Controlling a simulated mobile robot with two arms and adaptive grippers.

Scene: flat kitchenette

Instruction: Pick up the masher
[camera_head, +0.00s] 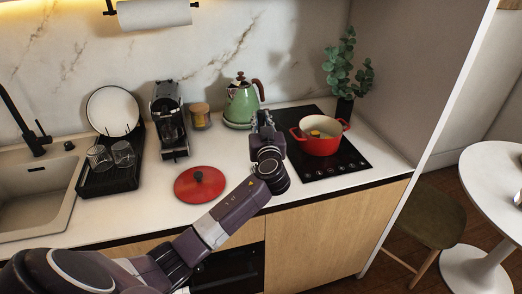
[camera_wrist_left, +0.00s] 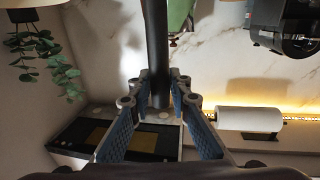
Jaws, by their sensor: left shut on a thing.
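My left gripper (camera_head: 264,122) is above the counter, between the green kettle and the red pot. In the left wrist view, the fingers (camera_wrist_left: 158,92) are closed around a long black handle, which I take to be the masher (camera_wrist_left: 155,40). The handle runs up out of the top of that view, so its head is not seen there. In the head view I cannot make the masher out; the gripper and wrist hide that spot. My right gripper is in neither view.
A red pot (camera_head: 319,145) stands on the black hob (camera_head: 337,170), with a plant (camera_head: 345,75) behind it. The green kettle (camera_head: 242,103) is close behind my gripper. A red lid (camera_head: 199,183), coffee machine (camera_head: 170,122) and dish rack (camera_head: 110,180) are to the left.

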